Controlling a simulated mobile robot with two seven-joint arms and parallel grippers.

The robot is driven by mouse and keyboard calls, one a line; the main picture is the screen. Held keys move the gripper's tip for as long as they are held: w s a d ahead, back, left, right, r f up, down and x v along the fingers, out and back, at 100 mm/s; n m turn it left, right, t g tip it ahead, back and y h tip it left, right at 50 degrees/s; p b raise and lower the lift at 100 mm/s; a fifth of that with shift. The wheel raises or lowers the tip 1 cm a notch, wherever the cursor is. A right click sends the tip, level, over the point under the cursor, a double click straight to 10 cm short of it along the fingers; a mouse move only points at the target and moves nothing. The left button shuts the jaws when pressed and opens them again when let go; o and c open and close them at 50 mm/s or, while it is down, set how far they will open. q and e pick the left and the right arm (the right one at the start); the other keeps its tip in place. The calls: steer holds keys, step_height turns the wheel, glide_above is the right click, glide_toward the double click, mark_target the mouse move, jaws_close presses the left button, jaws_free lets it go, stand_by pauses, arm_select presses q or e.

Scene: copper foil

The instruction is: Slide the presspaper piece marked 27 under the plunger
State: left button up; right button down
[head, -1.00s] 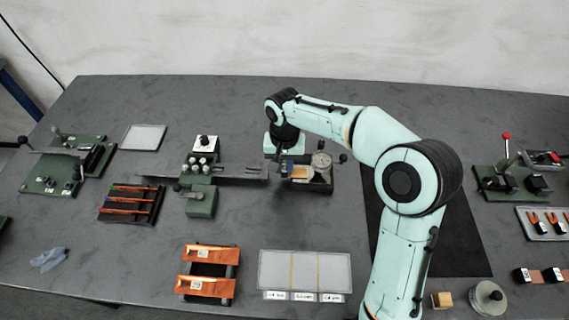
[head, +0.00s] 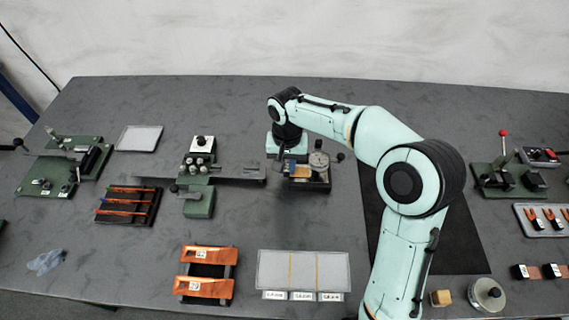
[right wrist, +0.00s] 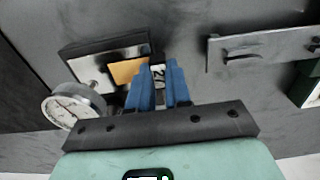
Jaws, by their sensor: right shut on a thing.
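The presspaper piece is tan with a white label reading 27; its tan part (right wrist: 127,72) and its label show in the right wrist view. It also shows as a small tan patch in the head view (head: 297,171). My right gripper (right wrist: 158,84) has blue fingers shut on the labelled end. The tan part lies over the dark base of the dial gauge stand (head: 322,184). The round dial gauge (right wrist: 75,106) is beside it at the left in the wrist view. The plunger tip is not clear, so I cannot tell whether the piece is under it. My left gripper is not in view.
A green fixture with a long grey plate (head: 237,170) stands just left of the gauge. A sectioned tray (head: 303,270) and orange strips on a rack (head: 205,288) lie in front. A black mat (head: 455,240) lies right, partly behind my arm.

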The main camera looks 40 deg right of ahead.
mark_target(300, 172)
steer(key=shift+s+d, duration=1.15)
steer(key=shift+d, duration=0.25)
stand_by(1.9)
steer(key=c, duration=1.4)
jaws_free()
steer(key=shift+r, duration=0.1)
steer(key=shift+d+r+p, duration=0.15)
steer(key=shift+r+p, duration=0.9)
steer(key=shift+r, duration=0.45)
steer(key=o, duration=0.5)
steer(key=shift+r, duration=0.1)
